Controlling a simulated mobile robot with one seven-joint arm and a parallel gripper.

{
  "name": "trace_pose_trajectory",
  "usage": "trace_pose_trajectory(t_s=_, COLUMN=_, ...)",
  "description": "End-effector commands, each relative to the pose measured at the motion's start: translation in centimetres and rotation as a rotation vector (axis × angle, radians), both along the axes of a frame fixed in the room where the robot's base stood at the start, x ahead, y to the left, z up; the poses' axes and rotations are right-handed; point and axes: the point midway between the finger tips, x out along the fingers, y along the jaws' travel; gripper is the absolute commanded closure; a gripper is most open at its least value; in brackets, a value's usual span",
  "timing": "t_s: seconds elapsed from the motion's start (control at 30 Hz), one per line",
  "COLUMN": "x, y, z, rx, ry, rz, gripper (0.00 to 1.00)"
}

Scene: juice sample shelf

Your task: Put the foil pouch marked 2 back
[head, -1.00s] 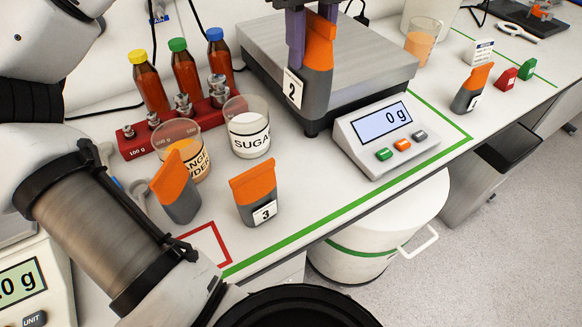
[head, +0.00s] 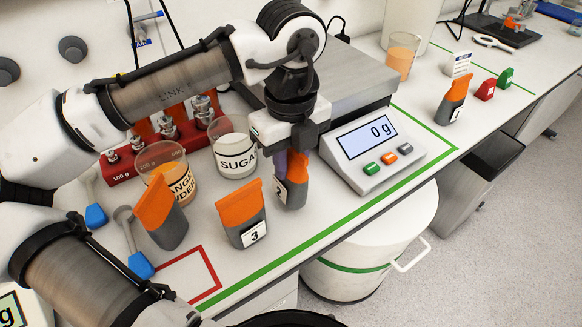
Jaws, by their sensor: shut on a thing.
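The foil pouch marked 2 (head: 295,189) is grey with an orange top and a white number tag on its left side. My gripper (head: 292,160) is shut on its orange top from above. The pouch is upright at the table, in front of the scale's left corner; I cannot tell whether its base touches the surface. The pouch marked 3 (head: 242,215) stands just left of it. Another orange and grey pouch (head: 162,213), its number not visible, stands further left. A similar pouch (head: 453,99) stands at the right, past the scale.
The scale (head: 367,146) reads 0 g. The sugar beaker (head: 232,150) and orange powder beaker (head: 165,170) stand behind the pouches. A red-taped rectangle (head: 212,268) is empty at the front left. Green tape (head: 330,226) runs near the table edge, with free room before it.

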Motion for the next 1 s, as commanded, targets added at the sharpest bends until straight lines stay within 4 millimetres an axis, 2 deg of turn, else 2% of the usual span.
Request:
trace_pose_trajectory(t_s=0.1, x=0.0, y=0.0, z=-1.8, rx=0.002, ry=0.0, rz=0.001, gripper=1.0)
trace_pose_trajectory(t_s=0.2, x=0.0, y=0.0, z=-2.4, rx=0.001, ry=0.0, rz=0.0, gripper=1.0)
trace_pose_trajectory(t_s=0.53, x=0.0, y=0.0, z=-2.7, rx=-0.001, ry=-0.001, rz=-0.001, gripper=1.0)
trace_pose_trajectory(t_s=0.57, x=0.0, y=0.0, z=-2.8, rx=0.0, ry=0.0, rz=-0.001, gripper=0.74)
trace_pose_trajectory(t_s=0.7, x=0.0, y=0.0, z=-2.7, rx=0.001, ry=-0.001, rz=0.0, gripper=0.56)
trace_pose_trajectory(t_s=0.73, x=0.0, y=0.0, z=-2.7, rx=0.001, ry=-0.001, rz=0.0, gripper=0.53)
trace_pose_trajectory(t_s=1.0, x=0.0, y=0.0, z=-2.6, rx=0.001, ry=0.0, rz=0.0, gripper=0.53)
